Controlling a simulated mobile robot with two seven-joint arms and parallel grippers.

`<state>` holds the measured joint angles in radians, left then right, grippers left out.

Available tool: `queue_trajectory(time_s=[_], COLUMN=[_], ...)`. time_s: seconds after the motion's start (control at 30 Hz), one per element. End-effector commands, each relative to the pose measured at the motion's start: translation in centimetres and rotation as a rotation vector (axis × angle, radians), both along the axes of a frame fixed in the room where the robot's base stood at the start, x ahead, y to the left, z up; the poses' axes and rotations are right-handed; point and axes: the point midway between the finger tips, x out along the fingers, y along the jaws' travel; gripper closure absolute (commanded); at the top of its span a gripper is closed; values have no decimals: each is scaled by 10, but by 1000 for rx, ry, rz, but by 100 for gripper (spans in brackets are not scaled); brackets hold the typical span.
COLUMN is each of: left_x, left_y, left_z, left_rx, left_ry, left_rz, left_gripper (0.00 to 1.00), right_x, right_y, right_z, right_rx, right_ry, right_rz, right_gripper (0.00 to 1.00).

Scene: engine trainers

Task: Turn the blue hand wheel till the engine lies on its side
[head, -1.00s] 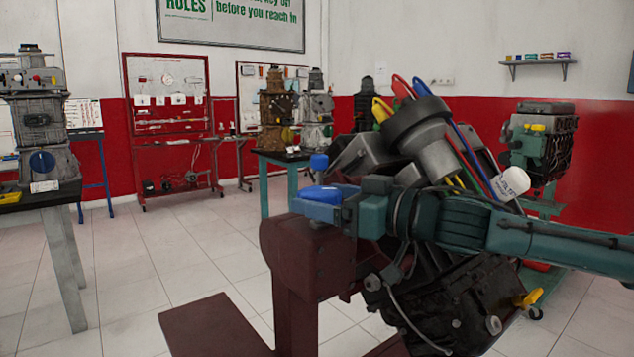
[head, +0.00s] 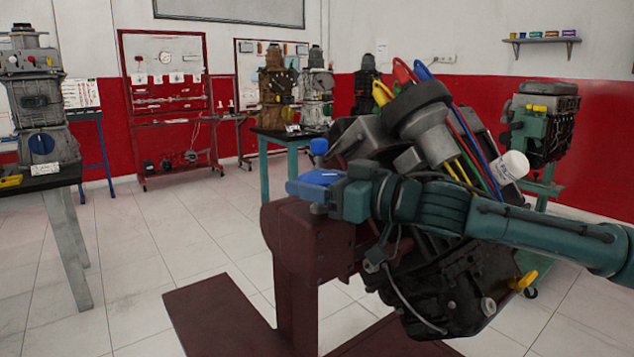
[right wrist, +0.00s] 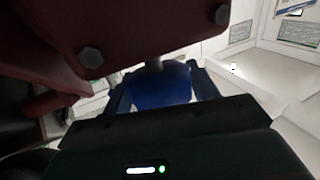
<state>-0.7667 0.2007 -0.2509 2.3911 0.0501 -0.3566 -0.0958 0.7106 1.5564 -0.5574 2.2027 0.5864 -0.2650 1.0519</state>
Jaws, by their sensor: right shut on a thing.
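The engine (head: 435,290) is a dark grey block with red, blue, green and yellow cables at its top. It sits tilted on a maroon stand (head: 293,290), neither upright nor flat on its side. The blue hand wheel (head: 316,178) is at the left end of the stand's head, with a blue knob (head: 318,147) standing up near it. My right gripper (head: 332,193) is at the wheel, its arm reaching across in front of the engine. In the right wrist view, the fingers are on both sides of a blue part of the wheel (right wrist: 160,88). My left gripper is not in view.
A grey bench (head: 62,235) with another engine stands at the left. Behind are a teal table (head: 264,165) with engines and a red display board (head: 165,85). Another engine on a teal stand (head: 545,190) is at the right. The tiled floor at left centre is clear.

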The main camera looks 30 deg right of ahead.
Motion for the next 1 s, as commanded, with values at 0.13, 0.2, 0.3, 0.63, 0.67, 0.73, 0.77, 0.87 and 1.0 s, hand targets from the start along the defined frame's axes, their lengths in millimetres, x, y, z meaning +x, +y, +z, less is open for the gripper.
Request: queue_trajectory(time_s=[0.13, 0.2, 0.3, 0.63, 0.67, 0.73, 0.77, 0.87, 1.0], left_x=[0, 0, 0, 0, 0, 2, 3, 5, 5], left_y=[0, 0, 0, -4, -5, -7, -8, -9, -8], left_z=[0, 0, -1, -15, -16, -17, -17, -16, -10], left_rx=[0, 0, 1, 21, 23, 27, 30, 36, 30], left_ry=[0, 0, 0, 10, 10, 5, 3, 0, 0], left_rz=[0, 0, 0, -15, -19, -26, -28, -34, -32], left_gripper=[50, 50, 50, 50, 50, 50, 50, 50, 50], right_x=[0, 0, 0, 0, 0, 0, 0, 0, 0], right_y=[0, 0, 0, 1, 1, 2, 2, 2, 2], right_z=[0, 0, 0, -1, -1, -1, 0, 2, 4], right_rx=[0, 0, 0, 2, 4, 5, 7, 11, 11], right_ry=[0, 0, -1, -3, -4, -5, -4, -5, -4], right_rz=[-1, -1, -5, -123, -144, -196, -221, -308, -441], right_gripper=[62, 64, 64, 64, 64, 64, 64, 64, 64])
